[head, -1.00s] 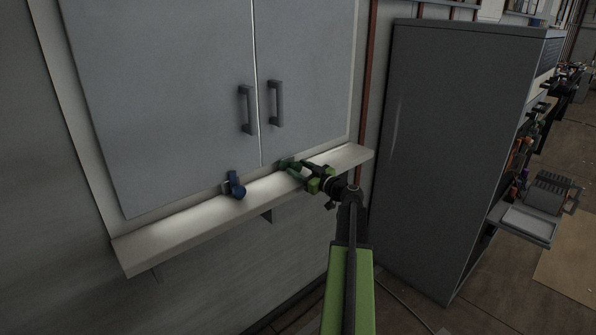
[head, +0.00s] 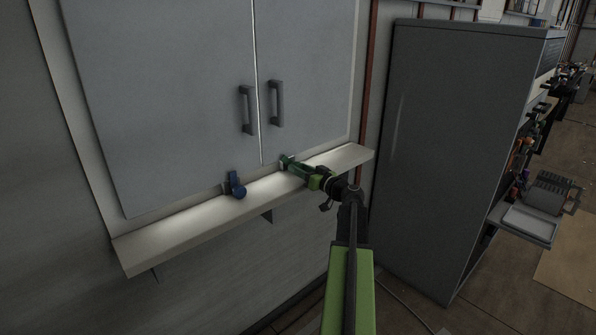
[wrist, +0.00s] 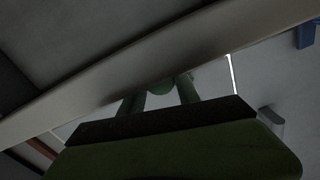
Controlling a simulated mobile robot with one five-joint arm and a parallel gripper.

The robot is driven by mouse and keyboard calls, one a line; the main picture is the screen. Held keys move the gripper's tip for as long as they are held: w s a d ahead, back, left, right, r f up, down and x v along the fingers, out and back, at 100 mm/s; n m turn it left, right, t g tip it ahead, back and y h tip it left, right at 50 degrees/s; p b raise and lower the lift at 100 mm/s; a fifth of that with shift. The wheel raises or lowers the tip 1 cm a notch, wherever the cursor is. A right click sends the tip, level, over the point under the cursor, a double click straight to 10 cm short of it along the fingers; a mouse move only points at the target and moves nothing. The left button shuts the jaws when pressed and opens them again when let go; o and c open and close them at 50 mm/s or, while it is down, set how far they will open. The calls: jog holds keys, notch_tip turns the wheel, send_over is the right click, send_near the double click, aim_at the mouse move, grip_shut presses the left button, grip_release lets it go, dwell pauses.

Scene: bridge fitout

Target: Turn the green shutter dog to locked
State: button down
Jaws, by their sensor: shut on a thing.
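The green shutter dog (head: 286,160) sits at the bottom edge of the right grey shutter door, just above the pale sill. My gripper (head: 296,169) reaches it from the right and is shut on it; the fingers hide part of the dog. In the wrist view, the two green fingers (wrist: 160,98) point at the sill, with a rounded green end of the dog (wrist: 162,86) between them. The blue shutter dog (head: 236,185) is on the left door's lower edge, apart from my gripper; it also shows in the wrist view (wrist: 306,32).
The pale sill (head: 185,225) juts out under the shutter doors. Two dark handles (head: 247,110) stand near the door seam. A tall grey cabinet (head: 450,150) stands close on the right of my arm.

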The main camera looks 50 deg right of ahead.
jog(key=c, duration=0.9)
grip_release()
jog(key=shift+o, duration=0.2)
jog(key=s+a, duration=0.1)
jog(key=s, duration=1.6)
jog(key=shift+s+a, duration=0.15)
jog(key=shift+s, duration=0.05)
